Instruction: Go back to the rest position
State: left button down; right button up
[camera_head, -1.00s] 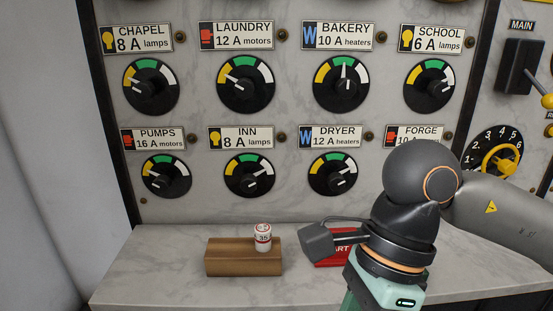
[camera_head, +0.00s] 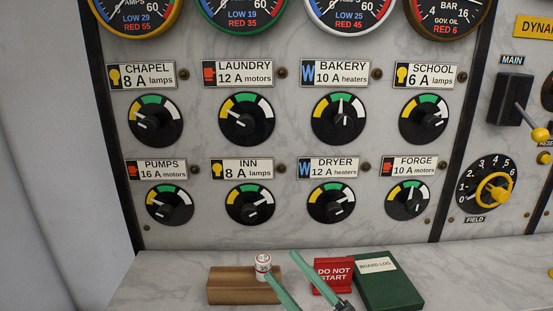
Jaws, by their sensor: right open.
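My right gripper (camera_head: 281,265) shows at the bottom of the head view as two green fingers. The fingers are spread apart, with nothing seen between their tips. They reach up from the lower edge over the marble ledge (camera_head: 170,278). The left finger's tip shows beside the small white and red cylinder marked 35 (camera_head: 263,267); I cannot tell whether they touch. The cylinder stands upright at the wooden block (camera_head: 230,286). The rest of my right arm is mostly out of view. My left gripper is not in view.
Behind rises the marble panel with dials, gauges, a MAIN lever (camera_head: 514,99) and a yellow FIELD knob (camera_head: 493,189). The ledge's left end is clear.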

jog(key=w+d+f+m+t+h, duration=0.2)
jog(key=d+f+m+h, duration=0.3)
jog(key=f+m+h, duration=0.55)
jog(key=s+d+f+m+g+h, duration=0.2)
jog(key=s+f, duration=0.3)
jog(key=f, duration=0.3)
jog(key=s+d+f+m+g+h+p, duration=0.1)
jog(key=s+d+f+m+g+h, duration=0.1)
jog(key=f, duration=0.7)
jog(key=s+d+f+m+g+h+p, duration=0.1)
jog(key=s+d+f+g, duration=0.3)
jog(key=s+f, duration=0.5)
jog(key=shift+d+f+m+h, duration=0.15)
jog(key=shift+d+m+h, duration=0.4)
jog(key=shift+m, duration=0.3)
jog(key=shift+s, duration=0.1)
